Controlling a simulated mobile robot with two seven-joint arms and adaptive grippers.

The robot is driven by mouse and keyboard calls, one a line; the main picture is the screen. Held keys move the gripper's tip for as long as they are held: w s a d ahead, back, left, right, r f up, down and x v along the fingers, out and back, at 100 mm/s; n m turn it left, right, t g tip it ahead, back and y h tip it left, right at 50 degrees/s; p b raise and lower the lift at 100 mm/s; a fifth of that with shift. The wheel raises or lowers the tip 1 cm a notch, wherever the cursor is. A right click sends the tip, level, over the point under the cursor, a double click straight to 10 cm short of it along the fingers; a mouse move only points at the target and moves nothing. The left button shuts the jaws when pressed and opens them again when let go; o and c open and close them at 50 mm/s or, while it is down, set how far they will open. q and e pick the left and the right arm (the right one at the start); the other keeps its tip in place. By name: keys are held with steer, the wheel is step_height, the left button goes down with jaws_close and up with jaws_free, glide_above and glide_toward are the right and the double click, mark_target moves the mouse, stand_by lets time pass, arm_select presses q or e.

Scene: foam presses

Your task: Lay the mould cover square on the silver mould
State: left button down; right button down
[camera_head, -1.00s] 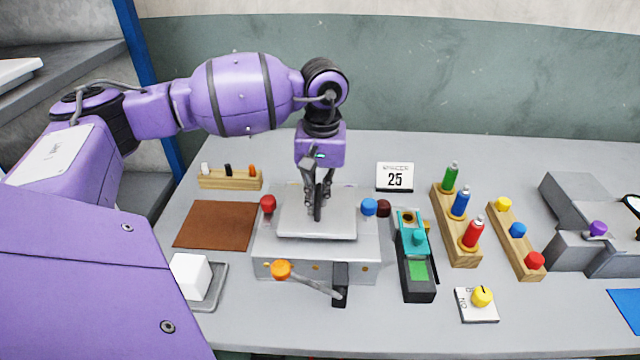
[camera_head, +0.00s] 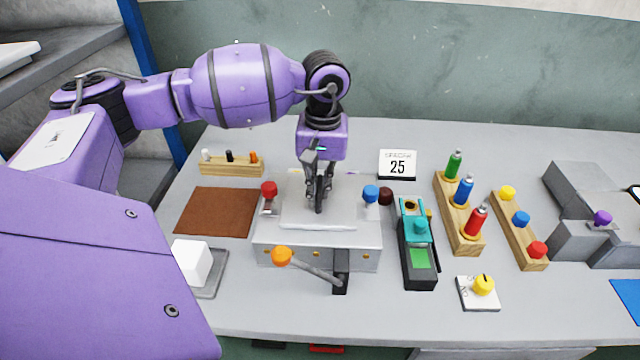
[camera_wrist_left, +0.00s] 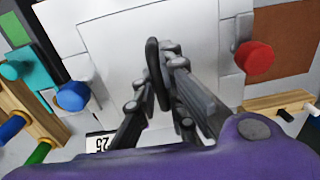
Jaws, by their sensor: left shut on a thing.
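The mould cover (camera_head: 335,216) is a pale grey plate with a dark upright handle. It lies over the top of the silver mould (camera_head: 310,237), and its edges look roughly in line with the mould's. I cannot tell whether it is fully seated. My left gripper (camera_head: 318,203) points down and is shut on the cover's handle. The wrist view shows the fingers (camera_wrist_left: 160,80) around the dark, ring-like handle, with the pale cover (camera_wrist_left: 115,55) under them. The fingers and handle hide part of the cover. My right gripper is out of view.
A red knob (camera_head: 269,189) and blue knob (camera_head: 371,194) flank the mould. An orange-ended lever (camera_head: 310,268) is in front. A teal-and-black device (camera_head: 416,245) stands close on the right, a brown mat (camera_head: 216,212) on the left, a "25" card (camera_head: 397,164) behind.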

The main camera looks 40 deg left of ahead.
arm_select(q)
steer(key=shift+f, duration=0.2)
steer(key=c, duration=1.7)
jaws_free()
steer(key=shift+c, duration=0.2)
